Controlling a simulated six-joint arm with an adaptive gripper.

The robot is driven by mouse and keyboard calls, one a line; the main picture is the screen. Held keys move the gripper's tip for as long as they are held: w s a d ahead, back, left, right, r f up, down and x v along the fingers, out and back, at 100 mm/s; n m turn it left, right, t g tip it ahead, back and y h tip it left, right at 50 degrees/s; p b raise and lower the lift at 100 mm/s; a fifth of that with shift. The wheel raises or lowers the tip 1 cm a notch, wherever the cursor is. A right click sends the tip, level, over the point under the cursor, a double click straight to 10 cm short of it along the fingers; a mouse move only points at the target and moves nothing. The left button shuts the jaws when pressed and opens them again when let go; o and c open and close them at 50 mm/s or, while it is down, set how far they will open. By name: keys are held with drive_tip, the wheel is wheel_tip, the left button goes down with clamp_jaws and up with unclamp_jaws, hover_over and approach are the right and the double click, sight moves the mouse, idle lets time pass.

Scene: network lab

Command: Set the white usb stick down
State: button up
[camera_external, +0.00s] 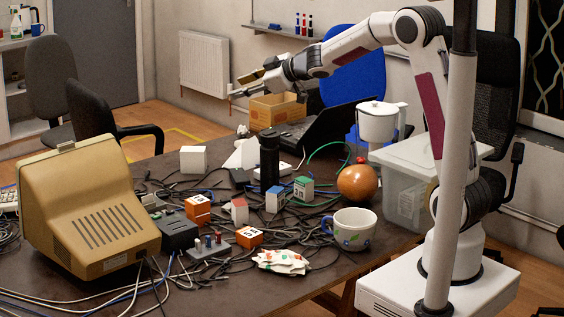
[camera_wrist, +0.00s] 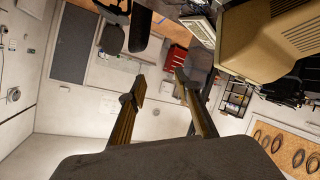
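My gripper (camera_external: 236,87) is raised above the far side of the table in the external view and points left. In the wrist view its two fingers (camera_wrist: 158,88) stand apart, with a clear gap and nothing seen between them. I cannot make out a white usb stick for certain in either view; it may be hidden or too small among the clutter. The dark table (camera_external: 105,284) lies below my gripper.
Cables and small blocks crowd the table. A beige monitor (camera_external: 95,215) stands left, with a black cylinder (camera_external: 269,160), an orange ball (camera_external: 357,183), a mug (camera_external: 352,232) and a clear bin (camera_external: 405,190) further right. A cardboard box (camera_external: 277,110) sits near my gripper.

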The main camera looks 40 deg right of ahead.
drive_tip(key=w+a+f+n+g+y, duration=0.2)
drive_tip(key=w+a+f+n+y, duration=0.15)
drive_tip(key=a+f, duration=0.4)
drive_tip(key=n+g+y, duration=0.4)
drive_tip(key=n+g, duration=0.2)
drive_tip(key=g, duration=0.5)
approach(199, 240)
drive_tip(key=shift+w+a+f+m, duration=0.2)
drive_tip(key=shift+a+f, duration=0.25)
drive_tip(key=shift+f, duration=0.15)
drive_tip(key=shift+w+a+f+m, duration=0.1)
drive_tip(key=shift+w+a+f, duration=0.1)
drive_tip(key=shift+a+f, duration=0.3)
drive_tip(key=shift+f, duration=0.1)
drive_tip(key=shift+x, duration=1.25)
drive_tip(key=shift+s+r+x, duration=0.1)
drive_tip(key=shift+x, duration=1.2)
drive_tip(key=shift+s+r+x, duration=0.1)
drive_tip(key=shift+x, duration=1.2)
drive_tip(key=shift+a, duration=0.15)
